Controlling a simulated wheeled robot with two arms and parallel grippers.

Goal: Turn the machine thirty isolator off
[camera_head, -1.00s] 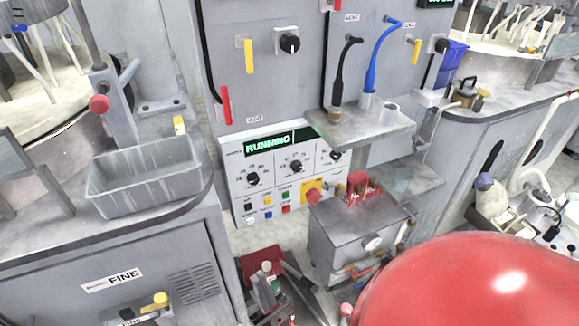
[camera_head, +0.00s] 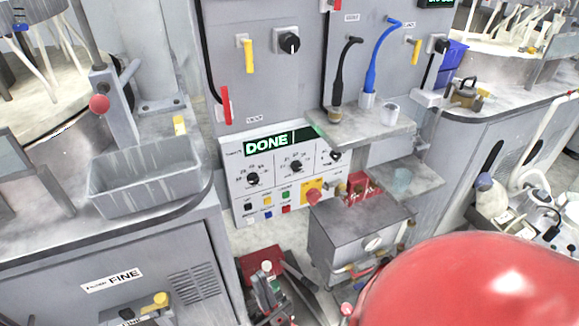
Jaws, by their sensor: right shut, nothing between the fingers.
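Rotary isolator-type switches with black knobs are on the grey wall: one (camera_head: 288,42) upper centre, its handle upright, and another (camera_head: 440,46) at the right. No machine number is readable, so I cannot tell which is machine thirty's. The white control panel (camera_head: 238,180) below has a display (camera_head: 266,143) reading DONE. My left gripper is not in view.
Yellow levers (camera_head: 249,56) and a red lever (camera_head: 227,104) are on the wall. A grey shelf (camera_head: 365,130) and a grey box (camera_head: 350,236) jut out right of the panel. A grey tray (camera_head: 145,180) is at left. A large red dome (camera_head: 465,285) blocks the lower right.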

